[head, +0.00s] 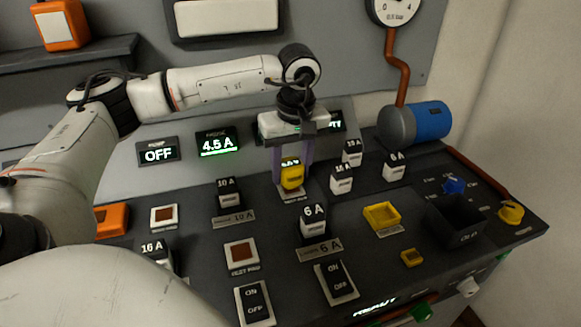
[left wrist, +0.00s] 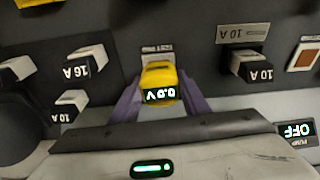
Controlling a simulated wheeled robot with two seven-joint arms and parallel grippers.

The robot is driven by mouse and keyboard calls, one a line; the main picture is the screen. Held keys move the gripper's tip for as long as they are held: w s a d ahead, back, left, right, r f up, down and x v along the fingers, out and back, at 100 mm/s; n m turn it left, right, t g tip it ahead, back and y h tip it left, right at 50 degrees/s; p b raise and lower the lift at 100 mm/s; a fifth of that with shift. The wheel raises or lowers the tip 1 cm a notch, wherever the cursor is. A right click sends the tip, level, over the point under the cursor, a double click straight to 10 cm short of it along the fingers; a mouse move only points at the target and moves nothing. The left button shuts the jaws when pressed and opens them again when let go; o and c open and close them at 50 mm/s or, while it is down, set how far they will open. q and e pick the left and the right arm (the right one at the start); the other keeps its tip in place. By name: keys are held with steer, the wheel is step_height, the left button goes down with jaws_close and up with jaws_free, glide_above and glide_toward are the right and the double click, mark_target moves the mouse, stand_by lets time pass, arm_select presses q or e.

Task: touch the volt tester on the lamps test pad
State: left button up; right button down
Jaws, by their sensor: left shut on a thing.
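The yellow volt tester (head: 292,175) is gripped between the purple fingers of my left gripper (head: 293,166). It hangs upright above the back middle of the console. In the left wrist view the tester (left wrist: 159,84) reads 0.0 V between the fingertips of the left gripper (left wrist: 160,100). A white-edged pad (head: 291,196) shows just below the tester, mostly hidden by it; I cannot tell whether they touch. Other brown-centred test pads lie at the left (head: 164,216) and front middle (head: 242,253). I cannot read which is for the lamps. My right gripper is not in view.
A 10 A fuse block (head: 229,195) stands left of the tester, a 6 A block (head: 313,221) in front, a 16 A block (head: 341,180) to the right. A yellow tray (head: 382,216) and a black bin (head: 455,222) are further right. Displays (head: 217,142) line the back.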

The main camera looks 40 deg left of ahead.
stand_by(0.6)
arm_select(q)
steer(key=shift+f+b, duration=0.35)
steer(key=shift+f, duration=0.15)
stand_by(1.2)
steer(key=shift+r+p, duration=0.3)
steer(key=shift+p, duration=0.1)
steer(key=shift+r+p, duration=2.6)
steer(key=shift+r, duration=0.65)
steer(key=shift+f, duration=0.1)
